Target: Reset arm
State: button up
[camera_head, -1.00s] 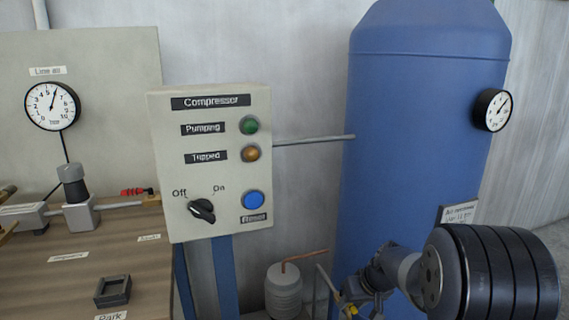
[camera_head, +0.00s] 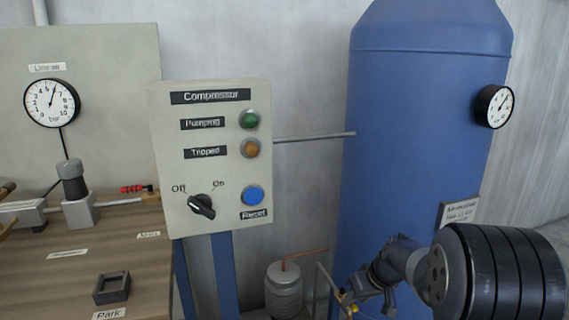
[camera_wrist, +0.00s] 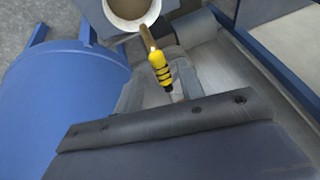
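My gripper (camera_head: 372,288) is at the lower right of the head view, dark and partly hidden, in front of the blue tank's lower part. In the wrist view, a dark bar with bolt holes, part of my gripper (camera_wrist: 165,120), fills the lower middle. I cannot tell its finger opening. A yellow handle with black bands (camera_wrist: 160,68) stands just beyond the bar. I cannot tell whether it is touched. A small yellow part (camera_head: 352,309) shows near my gripper in the head view.
The blue tank (camera_head: 405,130) bears a gauge (camera_head: 494,106). The compressor panel (camera_head: 213,110) has a black knob (camera_head: 201,206) and a blue Reset button (camera_head: 253,196). A wooden bench (camera_head: 140,265) with an empty square Park holder (camera_head: 112,288) is at left. A pale container (camera_wrist: 130,12) shows in the wrist view.

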jog(key=p+v, duration=0.3)
jog(key=v, duration=0.8)
jog(key=b+x, duration=0.3)
jog(key=x, duration=0.8)
jog(key=shift+a+f+b, duration=0.1)
jog(key=shift+f+b, duration=0.2)
jog(key=shift+f, duration=0.05)
jog(key=shift+a+r+m+p, duration=0.25)
jog(key=shift+a+m+p, duration=0.1)
jog(key=shift+m+p, duration=0.25)
jog(key=shift+s+a+f+m+t+h+p, duration=0.1)
jog(key=shift+a+m+t+h+p, duration=0.4)
jog(key=shift+m, duration=0.3)
jog(key=shift+d, duration=0.15)
